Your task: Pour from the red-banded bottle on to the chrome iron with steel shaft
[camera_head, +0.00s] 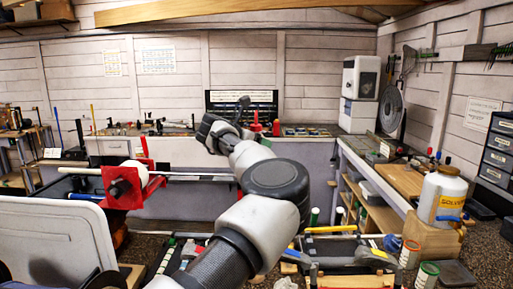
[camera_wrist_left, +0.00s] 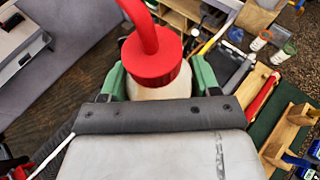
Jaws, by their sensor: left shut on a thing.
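In the left wrist view my left gripper (camera_wrist_left: 157,82) has its green fingers shut on a pale bottle (camera_wrist_left: 160,90) with a red screw cap (camera_wrist_left: 152,58) and a bent red spout. The bottle's lower body is hidden behind the gripper, so I cannot see a band. In the head view my left arm hides most of the hand and bottle. A thin steel shaft (camera_head: 200,177) lies level at the left, running from a red clamp (camera_head: 122,187) to behind my arm. I cannot make out the chrome iron's head with certainty. My right gripper is not in view.
A white solvent jug (camera_head: 442,197) stands on a wooden block at the right. Wooden-handled tools and clubs lie in the lower middle, with tins (camera_head: 410,253) beside them. A bench with small items runs along the back wall. Upright clubs stand at the left.

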